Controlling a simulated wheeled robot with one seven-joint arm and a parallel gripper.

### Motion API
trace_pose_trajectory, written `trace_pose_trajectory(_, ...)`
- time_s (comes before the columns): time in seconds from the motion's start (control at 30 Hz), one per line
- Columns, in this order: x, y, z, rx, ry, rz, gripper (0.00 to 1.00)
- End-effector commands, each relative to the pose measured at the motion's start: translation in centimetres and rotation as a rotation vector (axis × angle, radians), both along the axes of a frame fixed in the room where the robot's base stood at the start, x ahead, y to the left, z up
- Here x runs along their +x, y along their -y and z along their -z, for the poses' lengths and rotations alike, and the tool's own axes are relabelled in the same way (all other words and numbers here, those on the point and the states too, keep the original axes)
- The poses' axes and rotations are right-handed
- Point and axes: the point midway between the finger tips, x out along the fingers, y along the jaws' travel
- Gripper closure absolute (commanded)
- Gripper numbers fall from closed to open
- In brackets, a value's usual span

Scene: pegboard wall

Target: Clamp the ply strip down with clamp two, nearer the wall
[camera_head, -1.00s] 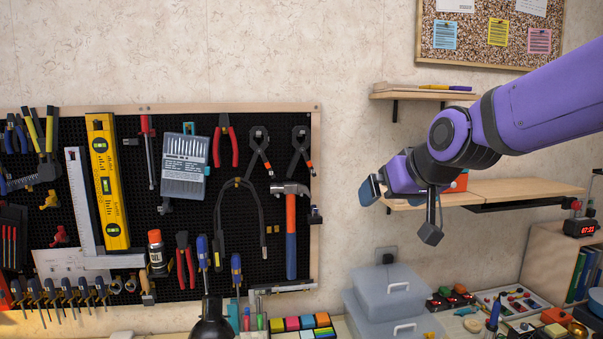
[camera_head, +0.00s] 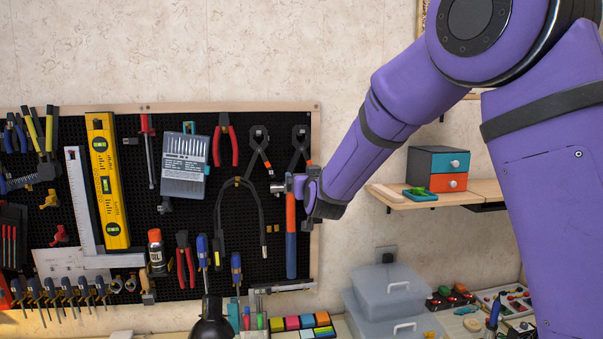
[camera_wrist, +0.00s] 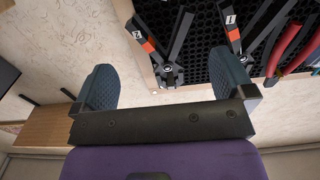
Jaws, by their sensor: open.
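Clamp two (camera_wrist: 148,44), dark with an orange band marked 2, hangs on the pegboard. In the head view it is the right-hand dark clamp (camera_head: 300,140), its lower end partly behind my gripper. My gripper (camera_wrist: 165,80) is open and empty. In the wrist view clamp two shows between its fingers, apart from both. In the head view my gripper (camera_head: 309,193) is just below clamp two, in front of the hammer's head. Clamp one (camera_wrist: 231,22) hangs beside clamp two. I cannot make out the ply strip in either view.
The hammer (camera_head: 291,240) hangs directly below clamp two, close to my gripper. Red pliers (camera_wrist: 293,45) hang past clamp one. A shelf (camera_head: 408,203) with a small drawer box (camera_head: 437,170) is to the right. Grey lidded boxes (camera_head: 390,290) stand below.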

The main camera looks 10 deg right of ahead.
Motion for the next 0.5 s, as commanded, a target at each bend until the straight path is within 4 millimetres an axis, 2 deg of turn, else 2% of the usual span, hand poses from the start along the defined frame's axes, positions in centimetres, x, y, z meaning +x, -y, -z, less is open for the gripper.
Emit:
trace_pose_trajectory(0.17, 0.8, 0.0, 0.1, -0.002, 0.003, 0.002, 0.00)
trace_pose_trajectory(0.5, 4.2, 0.0, 0.1, 0.000, 0.002, 0.002, 0.00)
